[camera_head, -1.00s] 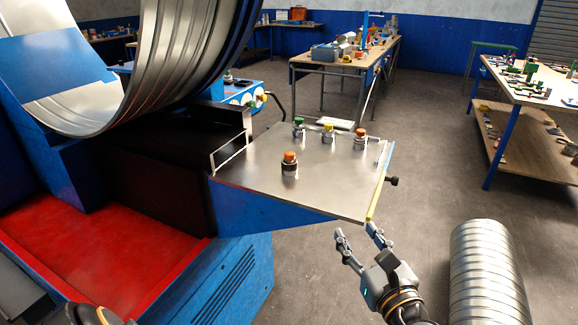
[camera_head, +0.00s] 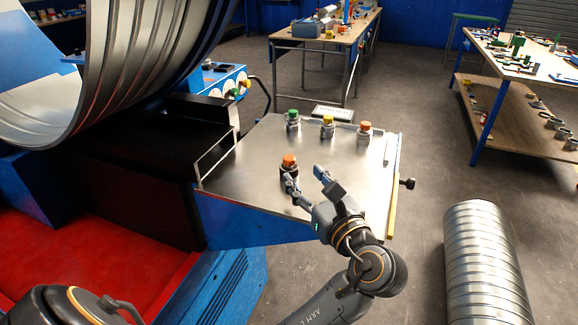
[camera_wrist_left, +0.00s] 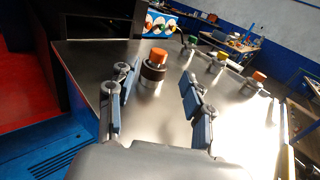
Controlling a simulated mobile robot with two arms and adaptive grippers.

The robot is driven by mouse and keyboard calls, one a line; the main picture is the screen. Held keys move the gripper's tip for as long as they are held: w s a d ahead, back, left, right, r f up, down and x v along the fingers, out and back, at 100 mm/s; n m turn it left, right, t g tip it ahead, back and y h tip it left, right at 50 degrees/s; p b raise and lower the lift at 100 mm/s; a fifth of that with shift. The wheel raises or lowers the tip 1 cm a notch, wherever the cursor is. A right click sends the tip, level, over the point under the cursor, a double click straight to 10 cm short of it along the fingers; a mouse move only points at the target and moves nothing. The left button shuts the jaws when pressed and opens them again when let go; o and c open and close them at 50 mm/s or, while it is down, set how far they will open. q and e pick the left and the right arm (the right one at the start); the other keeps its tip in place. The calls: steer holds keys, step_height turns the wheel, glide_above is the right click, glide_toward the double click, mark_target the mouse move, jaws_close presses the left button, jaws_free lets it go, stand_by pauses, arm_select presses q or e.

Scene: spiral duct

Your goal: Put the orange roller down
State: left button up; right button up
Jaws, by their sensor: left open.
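An orange-topped roller with a dark band (camera_head: 289,162) stands upright on the near part of the metal table plate (camera_head: 240,168). My left gripper (camera_head: 304,176) is open and empty, low over the plate at the roller's near right side. One finger covers part of the roller's lower body. In the left wrist view the roller (camera_wrist_left: 154,68) shows between and just beyond the two spread fingers (camera_wrist_left: 155,80); I cannot tell whether they touch it. A second orange-topped roller (camera_head: 364,131) stands at the plate's back right. My right gripper is not in view.
A green-topped roller (camera_head: 293,121) and a yellow-topped roller (camera_head: 327,126) stand along the plate's back edge. The large spiral duct (camera_head: 140,70) hangs at the left. A shiny ribbed duct (camera_head: 484,262) lies on the floor at right. The plate's middle is clear.

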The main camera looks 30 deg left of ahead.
mark_target(291, 163)
arm_select(q)
steer(key=x, duration=0.2)
steer(key=shift+w+a+f, duration=0.1)
steer(key=shift+w+a, duration=0.05)
steer(key=shift+a, duration=0.1)
steer(key=shift+r+p+x, duration=0.25)
steer(key=shift+p+x, duration=0.25)
steer(key=shift+x, duration=1.9)
steer(key=shift+a+f, duration=0.2)
steer(key=shift+a, duration=0.15)
steer(key=shift+w, duration=0.1)
steer(key=shift+c, duration=0.4)
jaws_close()
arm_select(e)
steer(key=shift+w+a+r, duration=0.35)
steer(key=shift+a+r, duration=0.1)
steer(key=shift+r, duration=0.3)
